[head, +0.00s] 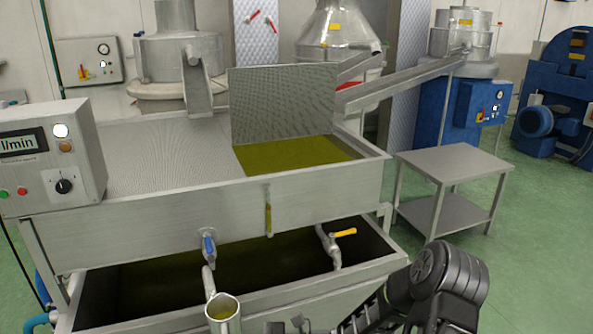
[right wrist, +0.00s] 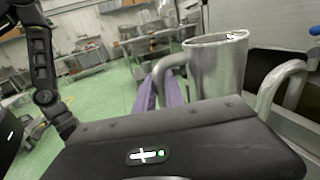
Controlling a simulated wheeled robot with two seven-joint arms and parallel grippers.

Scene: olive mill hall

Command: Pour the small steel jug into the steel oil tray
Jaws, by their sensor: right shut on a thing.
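The small steel jug (head: 222,308) shows at the bottom of the head view, with yellow-green oil inside and a spout rising on its far left side. It looks about upright, in front of the lower steel tray's front wall. In the right wrist view the jug (right wrist: 215,68) is side-on. My right gripper (right wrist: 162,95) has purple fingers shut on its handle. The steel oil tray (head: 110,228) on top holds green oil at its right end. A lower steel tray (head: 365,268) holds dark oil. My left gripper is not in view.
A blue-handled tap (head: 208,243) and a yellow-handled tap (head: 335,240) hang over the lower tray. A control box (head: 52,160) stands at left. A bare steel table (head: 455,163) stands at right, with open green floor around it.

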